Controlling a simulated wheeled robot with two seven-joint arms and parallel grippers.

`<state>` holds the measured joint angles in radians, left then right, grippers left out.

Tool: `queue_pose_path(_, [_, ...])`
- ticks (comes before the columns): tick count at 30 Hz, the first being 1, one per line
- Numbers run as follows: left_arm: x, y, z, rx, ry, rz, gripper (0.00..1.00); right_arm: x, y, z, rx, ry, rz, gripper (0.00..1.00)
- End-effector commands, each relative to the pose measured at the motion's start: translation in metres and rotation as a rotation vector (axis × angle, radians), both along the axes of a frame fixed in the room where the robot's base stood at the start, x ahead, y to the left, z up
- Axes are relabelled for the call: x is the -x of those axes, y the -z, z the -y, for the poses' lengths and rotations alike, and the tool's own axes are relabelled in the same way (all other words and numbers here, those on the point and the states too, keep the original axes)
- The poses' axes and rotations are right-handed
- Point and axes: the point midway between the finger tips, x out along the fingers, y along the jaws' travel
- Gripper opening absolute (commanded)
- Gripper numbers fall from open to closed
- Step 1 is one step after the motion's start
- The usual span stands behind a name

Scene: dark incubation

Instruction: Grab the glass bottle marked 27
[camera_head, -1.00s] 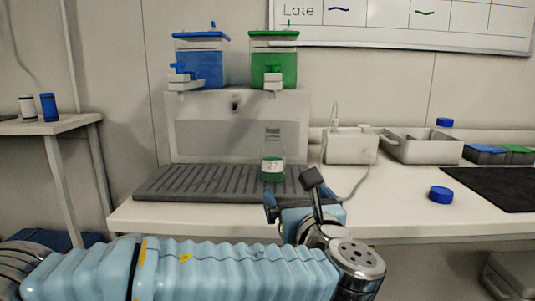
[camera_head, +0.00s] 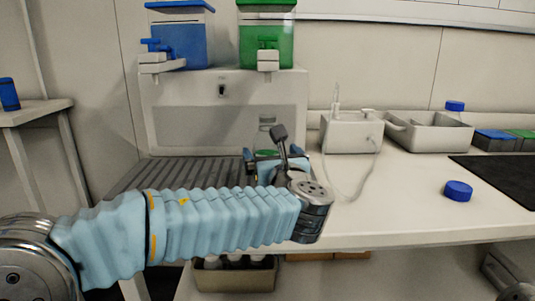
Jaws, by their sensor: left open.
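The glass bottle (camera_head: 266,154) stands on the dark ribbed drip tray (camera_head: 136,174), below the green dispenser. Its clear neck and a strip of green content show; the lower part and its label are hidden behind my left gripper. My left gripper (camera_head: 263,161) is open in front of the bottle, with one dark finger to the left and one to the right of it in the picture. I cannot tell whether the fingers touch the glass. My right gripper is not clearly in view.
A blue dispenser (camera_head: 183,40) and a green dispenser (camera_head: 267,42) sit on the white stand (camera_head: 180,90). To the right are a white device (camera_head: 352,134), a grey bin (camera_head: 432,135), a blue cap (camera_head: 458,190) and a black mat (camera_head: 505,178). A crate (camera_head: 235,277) sits below the table.

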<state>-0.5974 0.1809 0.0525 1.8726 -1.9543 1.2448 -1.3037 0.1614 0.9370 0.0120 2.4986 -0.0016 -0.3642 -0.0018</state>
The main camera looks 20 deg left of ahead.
Motion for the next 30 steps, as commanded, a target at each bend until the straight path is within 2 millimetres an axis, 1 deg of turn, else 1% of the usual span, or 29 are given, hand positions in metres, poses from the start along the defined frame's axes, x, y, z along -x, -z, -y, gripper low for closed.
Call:
queue_pose_path(6, [-0.028, -0.001, -0.017, 0.0, -0.004, -0.001, 1.0, 0.001, -0.005, -0.001, -0.002, -0.003, -0.001, 0.43])
queue_pose_path(9, [-0.04, 0.0, -0.023, 0.0, -0.002, 0.0, 1.0, 0.001, -0.006, -0.002, -0.003, -0.004, -0.001, 0.43])
queue_pose_path(12, [-0.045, 0.0, -0.025, 0.0, -0.001, 0.0, 1.0, 0.001, -0.006, -0.002, -0.003, -0.004, -0.001, 0.43])
queue_pose_path(18, [-0.045, 0.0, -0.025, 0.0, 0.0, 0.0, 1.0, 0.001, -0.006, -0.002, -0.003, -0.004, -0.001, 0.43])
queue_pose_path(23, [-0.045, 0.0, -0.025, 0.0, 0.0, 0.0, 0.76, 0.001, -0.006, -0.002, -0.003, -0.004, -0.001, 0.43])
queue_pose_path(30, [-0.045, 0.0, -0.025, 0.0, 0.0, 0.0, 0.39, 0.001, -0.006, -0.002, -0.003, -0.004, -0.001, 0.43])
